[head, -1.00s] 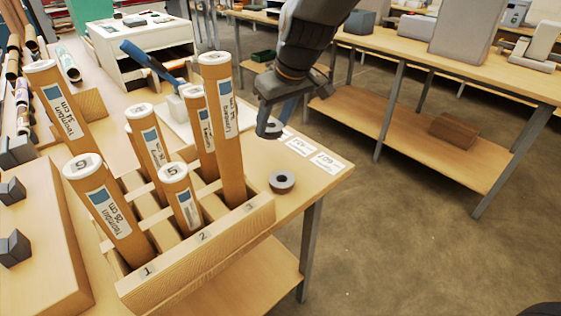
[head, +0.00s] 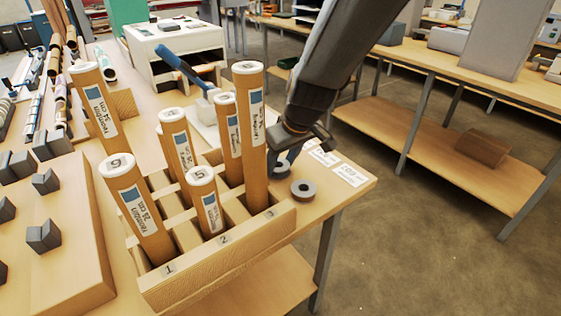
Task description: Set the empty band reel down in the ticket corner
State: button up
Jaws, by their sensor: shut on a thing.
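My gripper (head: 284,162) is low over the near table's right side, behind the tall tube in the rack. It is shut on a small blue-grey rounded thing, apparently the empty band reel; its fingers and the tube partly hide it. I cannot tell whether it touches the table. The ticket corner has white printed tickets (head: 349,174) lying flat by the table's right edge, just right of my gripper. A grey ring-shaped reel (head: 303,190) lies flat on the table in front of my gripper, apart from it.
A wooden rack (head: 225,250) with several labelled cardboard tubes (head: 254,140) stands close left of my gripper. A blue-handled tool (head: 185,68) and a white machine (head: 175,42) are farther back. Another table (head: 480,85) is at the right across the floor.

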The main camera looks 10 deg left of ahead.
jog(key=shift+f, duration=0.2)
jog(key=o, duration=1.1)
jog(key=shift+r, duration=0.5)
jog(key=b+v, duration=0.1)
jog(key=v, duration=1)
jog(key=shift+s+d+b, duration=0.15)
jog(key=shift+b, duration=0.2)
